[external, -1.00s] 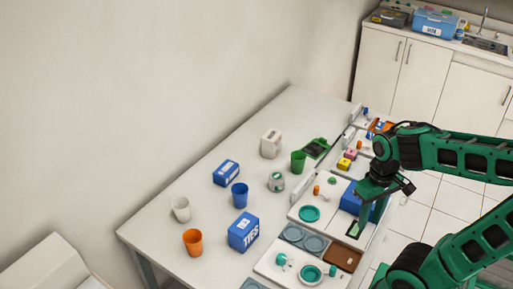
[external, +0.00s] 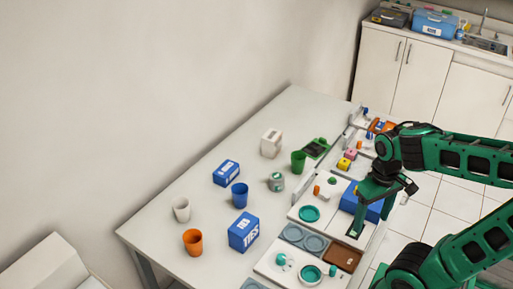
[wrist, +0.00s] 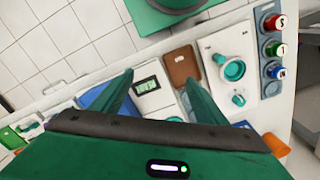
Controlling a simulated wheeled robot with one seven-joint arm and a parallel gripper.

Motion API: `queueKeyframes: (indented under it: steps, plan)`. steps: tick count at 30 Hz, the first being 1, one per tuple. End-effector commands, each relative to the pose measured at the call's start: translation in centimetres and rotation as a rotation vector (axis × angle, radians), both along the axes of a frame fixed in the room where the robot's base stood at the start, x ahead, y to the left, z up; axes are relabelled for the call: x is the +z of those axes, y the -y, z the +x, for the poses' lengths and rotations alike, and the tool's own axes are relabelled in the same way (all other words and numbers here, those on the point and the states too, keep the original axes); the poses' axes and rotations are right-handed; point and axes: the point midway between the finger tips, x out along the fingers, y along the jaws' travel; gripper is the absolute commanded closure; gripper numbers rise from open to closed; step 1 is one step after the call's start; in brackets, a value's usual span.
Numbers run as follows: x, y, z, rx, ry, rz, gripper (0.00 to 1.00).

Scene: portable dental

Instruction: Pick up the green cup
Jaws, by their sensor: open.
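The green cup (external: 298,162) stands upright on the white table, at its far part, beside a dark-screened green device. My gripper (external: 365,222) is low over the right edge of the table, above the white trays and well to the right of and nearer than the green cup. In the wrist view my gripper (wrist: 157,88) has its two green fingers spread apart with nothing between them. I cannot make out the green cup in the wrist view.
A blue cup (external: 239,195), an orange cup (external: 193,242) and a white cup (external: 181,209) stand on the table (external: 165,225). Blue boxes (external: 244,232) stand among them. A blue block (external: 352,198) is close beside my gripper.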

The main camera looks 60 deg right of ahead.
Motion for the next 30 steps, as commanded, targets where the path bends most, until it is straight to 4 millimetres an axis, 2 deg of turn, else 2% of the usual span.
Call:
queueKeyframes:
  steps: [5, 10, 14, 23, 26, 30]
  plan:
    - [2.3, 0.1, -0.4, -0.007, 0.018, -0.004, 0.33]
    - [5.6, 0.1, -0.3, -0.005, 0.018, -0.004, 0.33]
    - [5.7, 0.3, 1.5, 0.036, 0.017, -0.003, 0.33]
    - [6.6, 1.2, 6.5, 0.158, 0.033, 0.004, 0.33]
    - [6.8, 1.7, 8.9, 0.216, 0.042, 0.013, 0.33]
    - [6.8, 2.8, 13.5, 0.335, 0.066, 0.043, 0.33]
